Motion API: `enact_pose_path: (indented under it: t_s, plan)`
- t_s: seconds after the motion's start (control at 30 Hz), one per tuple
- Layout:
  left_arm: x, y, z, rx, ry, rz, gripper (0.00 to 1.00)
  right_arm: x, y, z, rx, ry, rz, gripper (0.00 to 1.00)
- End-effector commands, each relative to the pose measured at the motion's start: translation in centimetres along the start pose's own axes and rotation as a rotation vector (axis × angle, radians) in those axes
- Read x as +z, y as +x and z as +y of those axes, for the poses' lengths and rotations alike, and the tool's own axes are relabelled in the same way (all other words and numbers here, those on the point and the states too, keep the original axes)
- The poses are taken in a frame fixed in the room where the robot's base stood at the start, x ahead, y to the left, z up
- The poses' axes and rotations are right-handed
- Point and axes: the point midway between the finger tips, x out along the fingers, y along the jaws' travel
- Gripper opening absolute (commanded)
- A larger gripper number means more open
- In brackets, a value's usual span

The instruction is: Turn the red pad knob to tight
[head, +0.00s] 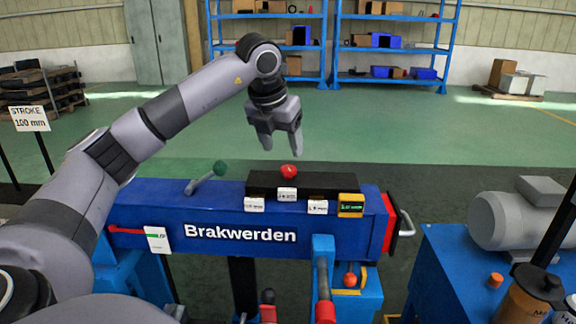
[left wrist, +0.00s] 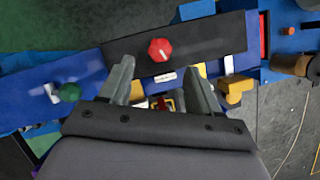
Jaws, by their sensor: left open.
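My left gripper (head: 282,142) is open and empty above the knob, fingers pointing down. Its fingers also show in the left wrist view (left wrist: 158,72), apart, with nothing between them touching. My right gripper is not seen. The small labels on the block's front are too small to read.
A green-knobbed lever (head: 220,168) stands on the beam (head: 150,212) left of the block. A yellow-framed display (head: 350,205) is at the block's right end. A grey motor (head: 520,220) stands right. Blue shelves (head: 335,50) are far behind.

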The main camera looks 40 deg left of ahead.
Motion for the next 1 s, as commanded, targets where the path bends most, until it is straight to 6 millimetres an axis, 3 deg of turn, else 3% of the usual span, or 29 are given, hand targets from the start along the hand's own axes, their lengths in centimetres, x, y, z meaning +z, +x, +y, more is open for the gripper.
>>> enact_pose_path:
  t_s: [0.4,0.8,0.83,1.0]
  plan:
    - [-0.1,5.8,0.0,0.002,0.001,0.005,0.63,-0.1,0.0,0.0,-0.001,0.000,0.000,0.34]
    - [-0.1,6.9,0.0,-0.001,0.002,0.002,0.63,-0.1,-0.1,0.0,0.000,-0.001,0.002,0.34]
    - [-0.1,6.9,0.0,-0.001,0.002,0.002,0.59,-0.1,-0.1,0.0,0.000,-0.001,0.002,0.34]
    - [-0.1,6.9,0.0,-0.001,0.002,0.002,0.06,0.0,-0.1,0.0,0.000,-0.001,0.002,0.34]
